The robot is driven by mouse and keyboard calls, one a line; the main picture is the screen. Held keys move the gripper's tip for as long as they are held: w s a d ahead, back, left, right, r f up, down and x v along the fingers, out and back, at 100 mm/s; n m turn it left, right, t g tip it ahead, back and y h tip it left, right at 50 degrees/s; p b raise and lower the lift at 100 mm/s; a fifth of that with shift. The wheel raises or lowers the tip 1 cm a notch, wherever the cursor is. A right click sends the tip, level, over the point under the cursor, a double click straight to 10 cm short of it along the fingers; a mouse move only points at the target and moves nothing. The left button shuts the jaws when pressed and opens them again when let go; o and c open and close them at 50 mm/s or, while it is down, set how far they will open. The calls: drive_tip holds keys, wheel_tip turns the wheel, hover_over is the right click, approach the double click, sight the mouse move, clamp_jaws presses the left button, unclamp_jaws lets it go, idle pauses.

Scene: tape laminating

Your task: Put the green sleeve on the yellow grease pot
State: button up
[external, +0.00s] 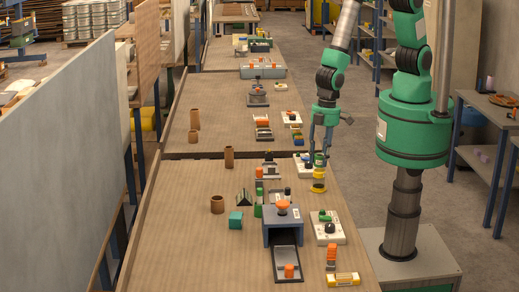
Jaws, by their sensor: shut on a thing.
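My gripper (320,152) points down over the right side of the near table. It is shut on a small green piece, which looks like the green sleeve (320,160); the fingers partly hide it. The yellow grease pot (319,185) stands upright on the table directly below the gripper, with an orange-brown band around its upper part. The sleeve is just above the pot's top. At this size I cannot tell whether the two touch.
A white fixture plate (301,168) lies just left of the pot. A blue-grey laminating machine (283,228) with an orange knob stands nearer the camera.

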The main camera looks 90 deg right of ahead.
drive_tip(key=shift+f, duration=0.75)
drive_tip(key=shift+f, duration=0.1)
drive_tip(key=o, duration=1.2)
drive_tip(key=shift+s+d+r, duration=0.1)
drive_tip(key=shift+s+r, duration=0.1)
drive_tip(key=shift+r, duration=1.85)
drive_tip(key=shift+s+d+r, duration=0.1)
drive_tip(key=shift+s+r, duration=0.05)
drive_tip(key=shift+r, duration=1.85)
drive_tip(key=shift+s+d+r, duration=0.1)
drive_tip(key=shift+s+r, duration=0.1)
drive_tip(key=shift+r, duration=1.85)
drive_tip(key=shift+r, duration=0.1)
